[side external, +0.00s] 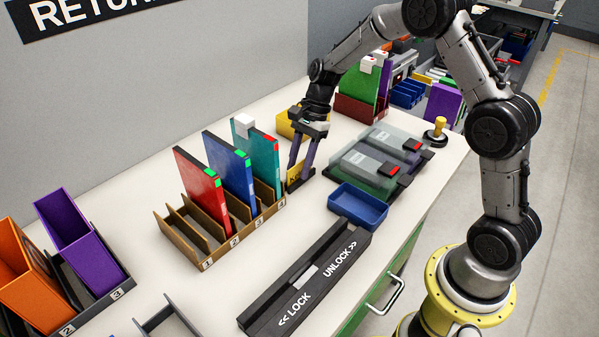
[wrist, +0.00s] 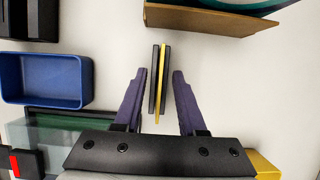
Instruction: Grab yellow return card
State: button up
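The yellow return card (side external: 297,174) stands upright in a dark slotted holder (side external: 302,182) on the white bench, right of the brown rack. In the wrist view the card (wrist: 162,78) shows edge-on as a thin yellow strip between the dark walls of its holder (wrist: 154,82). My gripper (side external: 301,160) points down at the card. In the wrist view its two purple fingers (wrist: 160,76) are spread, one on each side of the card and holder, with visible gaps. Nothing is held.
A brown rack (side external: 190,246) holds red, blue and teal binders just left. A blue tray (side external: 358,205) and clear-lidded cases (side external: 366,166) lie to the right. A black lock slider (side external: 305,285) lies in front. A yellow box (side external: 287,122) stands behind my gripper.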

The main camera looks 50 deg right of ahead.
jog(key=shift+f, duration=0.25)
dwell(0.5)
grip_shut()
